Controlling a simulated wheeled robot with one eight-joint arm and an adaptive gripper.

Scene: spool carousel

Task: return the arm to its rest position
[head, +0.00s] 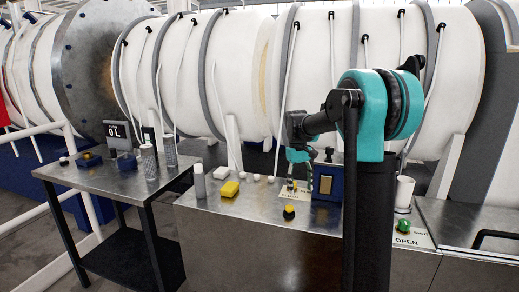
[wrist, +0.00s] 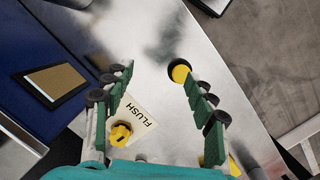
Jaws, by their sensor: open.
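My arm, teal and dark grey, reaches out over the metal bench (head: 255,225) in the head view. My gripper (head: 292,182) points down above the bench, near the FLUSH label. In the wrist view my gripper (wrist: 158,72) has its two green-padded fingers well apart, with nothing held between them. A yellow knob (wrist: 121,133) on the FLUSH label (wrist: 141,117) shows by the left finger. A round black-and-yellow knob (wrist: 180,71) shows near the right fingertip; it also stands on the bench in the head view (head: 289,212).
A blue box (head: 327,188) stands just right of my gripper. A yellow block (head: 229,189) and a white cylinder (head: 199,181) stand left. A green button (head: 404,226) marked OPEN is at right. A side table (head: 118,183) holds several items. Large white drums (head: 240,80) line the back.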

